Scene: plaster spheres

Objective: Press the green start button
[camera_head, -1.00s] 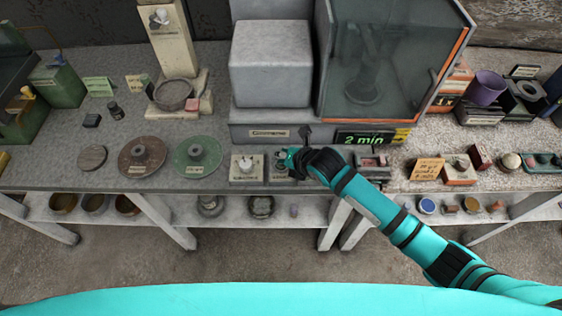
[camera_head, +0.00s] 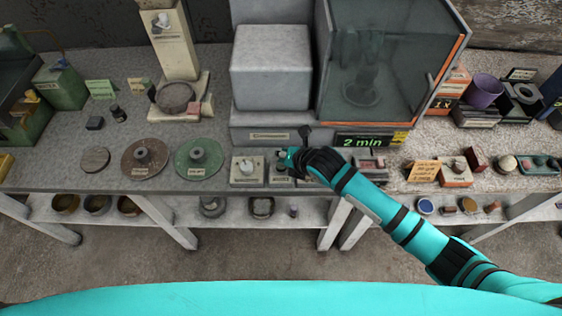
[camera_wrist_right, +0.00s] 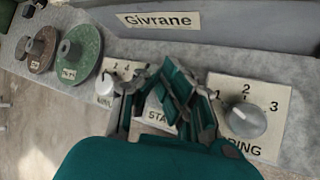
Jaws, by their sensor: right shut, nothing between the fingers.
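The start panel, a small plate with a partly covered START label (camera_wrist_right: 160,114), lies on the bench under my right gripper (camera_wrist_right: 176,95) in the right wrist view. The gripper's fingers are shut with nothing between them. They hide the button, and I cannot tell whether they touch it. In the head view the right gripper (camera_head: 288,157) is over the small start panel (camera_head: 282,180) at the bench's front edge. My left gripper is in neither view.
A white knob panel (camera_wrist_right: 107,86) sits left of the fingers, and a grey dial (camera_wrist_right: 246,120) marked 1 to 3 sits close on the right. Behind stands the grey machine (camera_head: 270,75) with a lit "2 min" display (camera_head: 363,141). Green and brown discs lie left.

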